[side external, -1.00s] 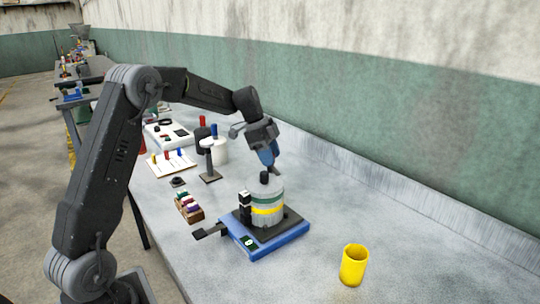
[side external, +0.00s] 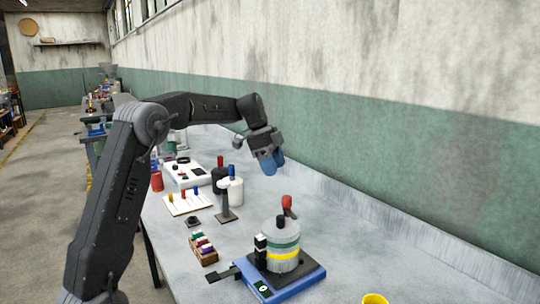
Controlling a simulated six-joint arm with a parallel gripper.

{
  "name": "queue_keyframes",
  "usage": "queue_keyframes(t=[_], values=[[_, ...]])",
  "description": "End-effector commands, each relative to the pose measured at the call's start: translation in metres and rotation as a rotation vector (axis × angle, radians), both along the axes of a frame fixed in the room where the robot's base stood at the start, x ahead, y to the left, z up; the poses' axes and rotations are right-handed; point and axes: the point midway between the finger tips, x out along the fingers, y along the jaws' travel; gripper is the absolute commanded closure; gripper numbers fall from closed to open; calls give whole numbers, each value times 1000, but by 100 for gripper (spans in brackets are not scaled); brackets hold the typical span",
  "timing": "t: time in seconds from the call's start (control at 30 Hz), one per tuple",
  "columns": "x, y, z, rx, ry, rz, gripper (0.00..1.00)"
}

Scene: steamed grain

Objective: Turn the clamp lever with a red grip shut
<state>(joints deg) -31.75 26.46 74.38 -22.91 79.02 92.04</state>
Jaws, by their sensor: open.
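The clamp lever's red grip (side external: 287,202) stands up above a grey cylindrical pot (side external: 283,256) with green and yellow bands. A short dark stem below the grip slants down behind the pot's black knob (side external: 281,222); its lower end is hidden. The pot sits on a black plate on a blue base (side external: 293,285). My gripper (side external: 271,166), with blue fingers, is open and empty. In the picture it is above and a little left of the red grip, clear of it.
A post stand (side external: 225,200), a white bottle with a blue cap (side external: 234,190) and a black bottle with a red cap (side external: 219,180) stand to the left. A small rack (side external: 204,250) is left of the base. A yellow cup (side external: 375,299) is cut off at the bottom edge.

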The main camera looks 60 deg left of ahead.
Motion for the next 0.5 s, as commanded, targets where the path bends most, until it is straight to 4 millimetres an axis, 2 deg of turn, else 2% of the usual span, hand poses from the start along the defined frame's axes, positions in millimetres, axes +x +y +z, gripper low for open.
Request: queue_keyframes(t=[0.1, 0.2, 0.5], values=[[-4, 6, 17, 1, -2, 1, 44], [-6, 9, 25, 0, 0, 1, 44], [-7, 10, 30, 0, 0, 1, 44]])
